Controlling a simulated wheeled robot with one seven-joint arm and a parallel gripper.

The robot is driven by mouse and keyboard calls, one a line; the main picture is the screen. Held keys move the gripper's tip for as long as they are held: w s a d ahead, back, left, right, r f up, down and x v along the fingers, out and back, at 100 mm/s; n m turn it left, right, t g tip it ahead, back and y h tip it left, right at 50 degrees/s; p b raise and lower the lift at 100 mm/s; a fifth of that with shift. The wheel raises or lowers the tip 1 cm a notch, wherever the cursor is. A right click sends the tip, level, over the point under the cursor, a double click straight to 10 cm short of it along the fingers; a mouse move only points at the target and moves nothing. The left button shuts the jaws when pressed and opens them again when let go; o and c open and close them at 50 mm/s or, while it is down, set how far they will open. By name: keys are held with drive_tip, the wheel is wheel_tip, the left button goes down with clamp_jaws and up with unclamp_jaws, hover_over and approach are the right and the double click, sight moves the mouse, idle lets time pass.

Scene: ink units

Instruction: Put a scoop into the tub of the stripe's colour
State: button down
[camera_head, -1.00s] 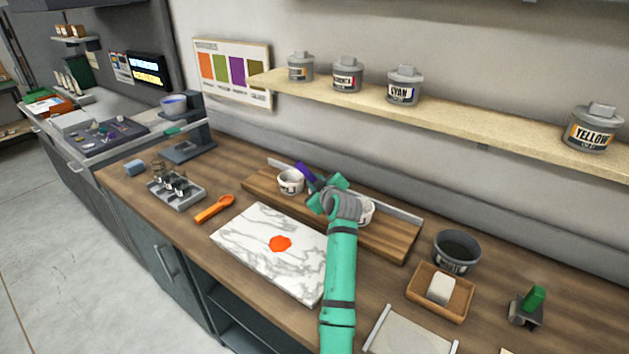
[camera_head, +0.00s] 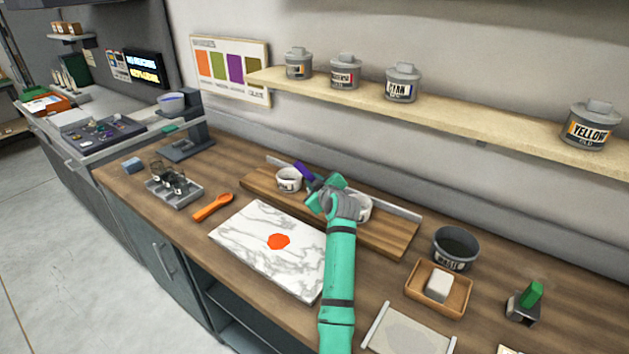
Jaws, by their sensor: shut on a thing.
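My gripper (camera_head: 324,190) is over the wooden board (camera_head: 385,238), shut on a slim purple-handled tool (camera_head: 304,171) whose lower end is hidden. A white tub (camera_head: 289,180) stands on the board just left of it. Another white tub (camera_head: 364,207) is partly hidden behind my gripper. I cannot read the tubs' labels or see their contents. An orange-red ink patch (camera_head: 279,241) lies on the white marble slab (camera_head: 250,222). No distinct stripe can be made out.
A grey tub (camera_head: 455,249), a wooden tray (camera_head: 438,289) with a white block and a green-handled tool (camera_head: 530,294) stand at right. Ink cans line the shelf (camera_head: 500,128); a colour chart (camera_head: 230,70) hangs behind.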

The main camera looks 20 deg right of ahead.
drive_tip(key=shift+f, duration=0.55)
idle(1.0)
drive_tip(key=shift+r, duration=0.1)
wheel_tip(320, 180, up, 10)
idle(0.8)
idle(0.3)
